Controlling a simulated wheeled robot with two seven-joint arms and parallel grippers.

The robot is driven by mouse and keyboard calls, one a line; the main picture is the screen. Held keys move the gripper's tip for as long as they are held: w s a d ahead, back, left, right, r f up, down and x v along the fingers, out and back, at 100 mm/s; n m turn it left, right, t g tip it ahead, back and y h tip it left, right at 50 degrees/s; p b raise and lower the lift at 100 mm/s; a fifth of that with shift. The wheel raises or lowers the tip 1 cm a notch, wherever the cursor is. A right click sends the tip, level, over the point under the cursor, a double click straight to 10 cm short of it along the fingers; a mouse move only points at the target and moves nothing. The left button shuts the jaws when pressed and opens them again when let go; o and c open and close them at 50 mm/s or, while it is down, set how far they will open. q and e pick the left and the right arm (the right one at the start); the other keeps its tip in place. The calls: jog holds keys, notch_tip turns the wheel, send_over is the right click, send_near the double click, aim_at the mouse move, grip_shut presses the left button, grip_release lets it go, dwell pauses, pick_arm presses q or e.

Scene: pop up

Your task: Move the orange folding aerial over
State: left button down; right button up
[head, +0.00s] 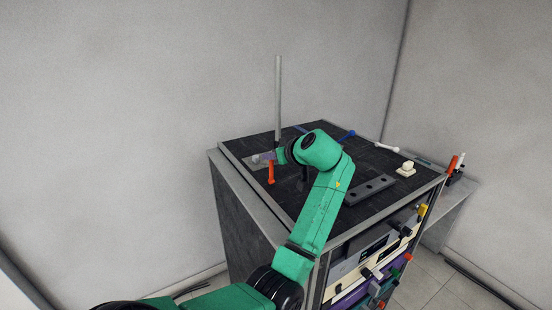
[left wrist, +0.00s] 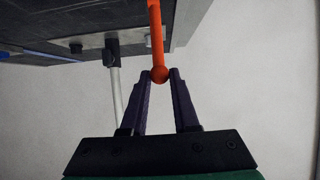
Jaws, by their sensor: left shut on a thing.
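The orange folding aerial (head: 271,173) shows at the left part of the cabinet's dark top, just left of my left arm's wrist. In the left wrist view the orange aerial (left wrist: 155,35) is a rod ending in a ball. My left gripper (left wrist: 161,74) is shut on that ball end, with a dark finger on each side of it. In the head view the gripper's fingers are mostly hidden by my own green wrist. The far end of the aerial runs out of the wrist picture at the top. My right gripper is not in view.
A tall grey rod (head: 278,95) stands upright behind my wrist. A blue-tipped lever (head: 346,135), a white lever (head: 386,147), a grey bar with holes (head: 369,189) and a cream knob (head: 406,168) are on the cabinet top (head: 250,187). Knobs line its front.

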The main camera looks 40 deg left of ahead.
pick_arm(q)
jog(key=shift+a, duration=0.15)
jog(key=shift+w+a, duration=0.15)
jog(key=shift+a, duration=0.35)
jog(key=c, duration=0.6)
grip_release()
jog(key=shift+f, duration=0.1)
jog(key=shift+w+a, duration=0.1)
jog(key=shift+a, duration=0.05)
jog(key=b+v, duration=0.6)
jog(key=v, duration=0.8)
jog(key=shift+d, duration=0.25)
